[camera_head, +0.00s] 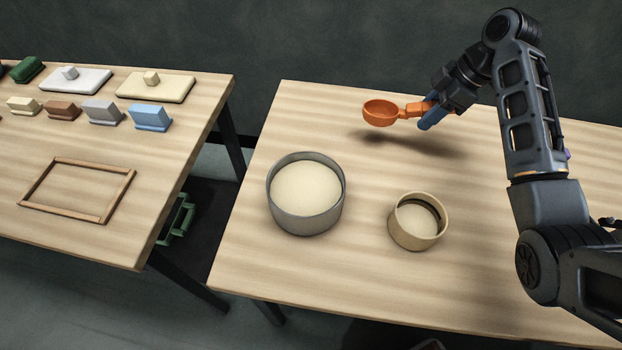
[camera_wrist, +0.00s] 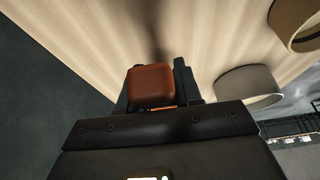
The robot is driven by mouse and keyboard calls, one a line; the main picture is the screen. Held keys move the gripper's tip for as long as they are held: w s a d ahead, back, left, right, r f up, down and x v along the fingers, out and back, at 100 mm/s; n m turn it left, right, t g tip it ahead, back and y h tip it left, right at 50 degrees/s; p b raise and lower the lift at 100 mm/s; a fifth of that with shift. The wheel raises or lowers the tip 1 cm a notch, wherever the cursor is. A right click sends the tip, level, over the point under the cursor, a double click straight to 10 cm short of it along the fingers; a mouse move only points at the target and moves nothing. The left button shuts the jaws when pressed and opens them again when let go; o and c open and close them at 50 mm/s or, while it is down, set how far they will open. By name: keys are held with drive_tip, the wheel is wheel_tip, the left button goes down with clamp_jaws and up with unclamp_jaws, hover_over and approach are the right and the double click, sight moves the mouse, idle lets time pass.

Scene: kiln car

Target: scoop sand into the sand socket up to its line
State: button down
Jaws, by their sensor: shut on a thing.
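My gripper (camera_head: 428,110) is shut on the handle of an orange scoop (camera_head: 380,112). It holds the scoop above the table, near the back edge, with a shadow below. The scoop's round bowl points left and looks orange inside, with no sand that I can see. In the wrist view an orange block-like part of the scoop (camera_wrist: 150,88) sits between the fingers. The tan sand socket (camera_head: 417,240) stands upright at front centre, with pale sand inside below a dark band on its inner wall. A wider grey pot (camera_head: 305,222) of pale sand stands left of it.
The right table (camera_head: 340,290) is clear around the two vessels. Across a gap, the left table (camera_head: 60,235) holds a wooden frame (camera_head: 62,211), several coloured blocks and two handled slabs (camera_head: 155,90). A green crate (camera_head: 178,218) is low between the tables.

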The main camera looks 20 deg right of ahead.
idle(0.3)
drive_tip(key=w+a+r+n, duration=0.1)
drive_tip(key=a, duration=0.1)
drive_tip(key=w+a+r+n+g, duration=0.1)
drive_tip(key=w+a+r+n, duration=0.1)
drive_tip(key=w+a+r+n+p, duration=0.1)
drive_tip(key=a+r, duration=0.1)
drive_tip(key=shift+w+n+g, duration=0.15)
drive_tip(key=shift+n+g, duration=0.25)
drive_tip(key=a+r+n+h+p, duration=0.1)
drive_tip(key=a+r+n, duration=0.3)
drive_tip(key=a+n, duration=0.6)
drive_tip(key=a+r+n+h+p, duration=0.2)
drive_tip(key=a+r+n, duration=0.2)
drive_tip(key=a+n, duration=0.7)
drive_tip(key=a, duration=0.4)
drive_tip(key=shift+s+r+h, duration=0.2)
drive_tip(key=shift+r+h, duration=0.05)
drive_tip(key=shift+h, duration=0.05)
drive_tip(key=shift+f, duration=0.1)
